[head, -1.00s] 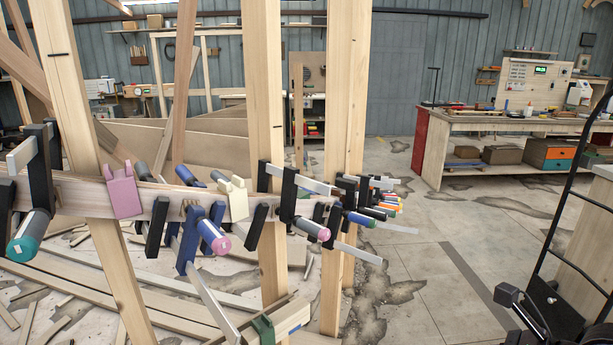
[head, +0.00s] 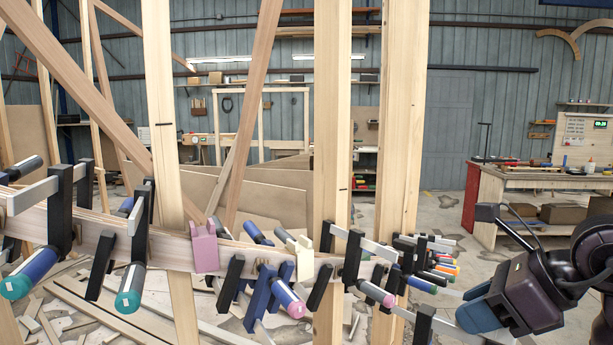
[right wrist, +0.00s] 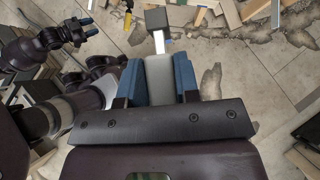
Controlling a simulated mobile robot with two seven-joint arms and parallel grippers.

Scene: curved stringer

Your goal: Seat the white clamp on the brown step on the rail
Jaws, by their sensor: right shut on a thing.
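My right gripper (head: 468,312) is at the lower right in the head view, right of the rail. In the right wrist view its blue fingers (right wrist: 158,78) are shut on the pale grey-white handle of the white clamp (right wrist: 158,66). The clamp's metal bar and dark jaw (right wrist: 156,18) stick out ahead; in the head view the dark jaw (head: 424,324) points left. The curved wooden rail (head: 172,246) runs across the lower left. I cannot pick out a brown step on it. My left gripper (right wrist: 84,32) shows small in the right wrist view; its opening is unclear.
A pink block (head: 205,250) and a cream block (head: 301,262) sit on the rail. Several dark-jawed clamps with coloured handles line it, crowded at its right end. Wooden posts (head: 397,140) rise behind. A workbench (head: 540,180) stands at the back right.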

